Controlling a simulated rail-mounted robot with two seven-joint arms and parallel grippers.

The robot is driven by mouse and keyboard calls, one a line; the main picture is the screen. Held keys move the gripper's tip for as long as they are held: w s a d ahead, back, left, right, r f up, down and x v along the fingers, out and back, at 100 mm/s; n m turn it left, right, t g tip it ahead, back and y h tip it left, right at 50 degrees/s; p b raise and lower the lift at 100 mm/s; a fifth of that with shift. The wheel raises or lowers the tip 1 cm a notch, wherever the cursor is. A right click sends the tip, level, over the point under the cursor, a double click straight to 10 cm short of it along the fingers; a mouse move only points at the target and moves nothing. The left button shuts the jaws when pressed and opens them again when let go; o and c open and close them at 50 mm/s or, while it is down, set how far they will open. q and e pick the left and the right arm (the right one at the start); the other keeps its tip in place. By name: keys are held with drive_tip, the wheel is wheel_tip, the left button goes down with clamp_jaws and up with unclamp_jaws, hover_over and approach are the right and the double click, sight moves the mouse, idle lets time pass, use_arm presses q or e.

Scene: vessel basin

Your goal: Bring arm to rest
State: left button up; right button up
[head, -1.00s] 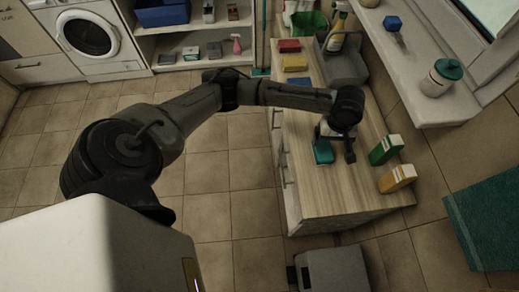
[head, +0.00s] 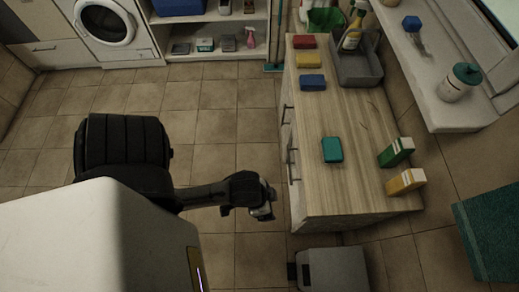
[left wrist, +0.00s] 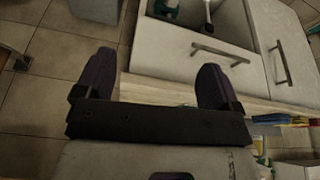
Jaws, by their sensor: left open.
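My left arm is folded back at the lower left of the head view. My left gripper (head: 263,208) hangs over the floor, just left of the wooden-topped counter (head: 345,195). In the left wrist view the two dark fingers of my left gripper (left wrist: 153,68) stand wide apart, with nothing held between them. A white cabinet front with handles (left wrist: 215,50) and the tiled floor show beyond the fingers. My right gripper is in neither view.
On the counter lie a teal block (head: 332,150) and red (head: 304,41), yellow (head: 309,60) and blue (head: 312,82) ones. Green (head: 397,152) and yellow (head: 405,181) cartons stand at the right edge. A grey box (head: 335,270) sits below the counter's front. The floor at left is clear.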

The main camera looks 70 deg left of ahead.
use_arm(q)
drive_tip(key=shift+s+a+r+y, duration=0.1)
drive_tip(key=shift+s+a+y, duration=0.2)
drive_tip(key=shift+s+a, duration=0.4)
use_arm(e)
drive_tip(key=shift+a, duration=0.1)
use_arm(q)
drive_tip(key=shift+s+d, duration=0.1)
drive_tip(key=shift+d, duration=0.05)
use_arm(e)
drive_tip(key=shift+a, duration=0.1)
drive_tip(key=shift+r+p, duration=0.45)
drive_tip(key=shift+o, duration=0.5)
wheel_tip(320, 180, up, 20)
drive_tip(key=p, duration=2)
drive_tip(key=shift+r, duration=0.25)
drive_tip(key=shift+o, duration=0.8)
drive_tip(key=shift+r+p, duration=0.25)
drive_tip(key=shift+p, duration=0.15)
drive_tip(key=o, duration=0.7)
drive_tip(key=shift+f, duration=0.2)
use_arm(q)
wheel_tip(320, 180, up, 21)
drive_tip(key=shift+r, duration=0.2)
drive_tip(key=shift+s, duration=0.1)
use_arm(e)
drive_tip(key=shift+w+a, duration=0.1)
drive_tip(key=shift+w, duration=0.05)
